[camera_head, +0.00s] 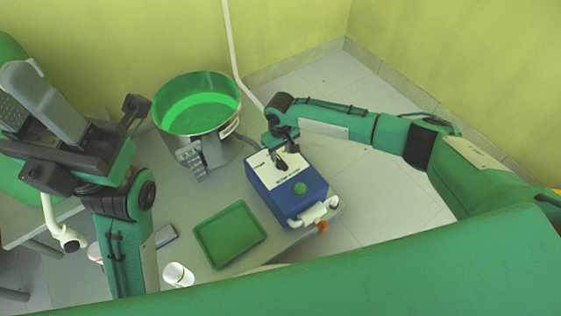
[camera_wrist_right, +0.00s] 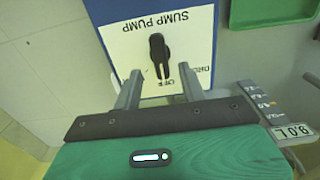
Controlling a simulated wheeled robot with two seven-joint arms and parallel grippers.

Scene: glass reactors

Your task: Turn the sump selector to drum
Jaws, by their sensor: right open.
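The sump selector is a black knob (camera_wrist_right: 158,52) on a white panel (camera_wrist_right: 125,45) marked SUMP PUMP, upside down in the right wrist view. Its narrow end lies toward the OFF mark. Another label beside OFF, starting with "DR", is partly hidden by a finger. The panel is on top of a blue box (camera_head: 290,197) in the head view. My right gripper (camera_wrist_right: 160,88) is open, its fingers at either side of the knob's narrow end, with no contact visible. It also shows over the panel in the head view (camera_head: 280,150). My left gripper (camera_head: 45,100) is raised at the left; its jaw opening is unclear.
A green button (camera_head: 300,188) is on the blue box, with a white fitting (camera_head: 315,212) at its front. A steel pot (camera_head: 205,135) with green inside stands behind left. A green tray (camera_head: 230,234) and a white-capped container (camera_head: 178,275) are on the grey table.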

